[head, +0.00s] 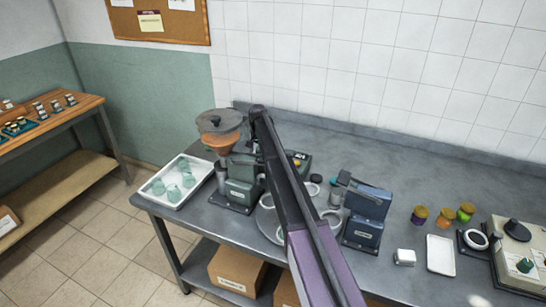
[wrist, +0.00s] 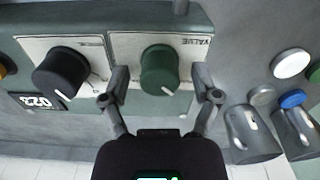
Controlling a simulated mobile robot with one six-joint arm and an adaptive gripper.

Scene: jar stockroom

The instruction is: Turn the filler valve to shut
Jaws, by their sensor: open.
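The green valve knob (wrist: 160,68) sits on a cream plate labelled VALVE, upside down in the wrist view. A pale mark shows at its lower edge; which setting it points to is unclear. My gripper (wrist: 160,88) is open, with one fingertip on each side of the knob. Clear gaps show between the fingertips and the knob. In the head view, the filler (head: 240,182) has an orange hopper with a grey lid. My arm crosses in front of the grey-green control box (head: 303,160) beside it, hiding the knob and my fingertips there.
A black knob (wrist: 60,73) and a numeric display (wrist: 38,102) are beside the valve plate. Jars (wrist: 252,132) and loose lids (wrist: 292,63) stand nearby. In the head view, a tray (head: 178,204) of glassware is left; a blue machine (head: 366,215) stands right of my arm.

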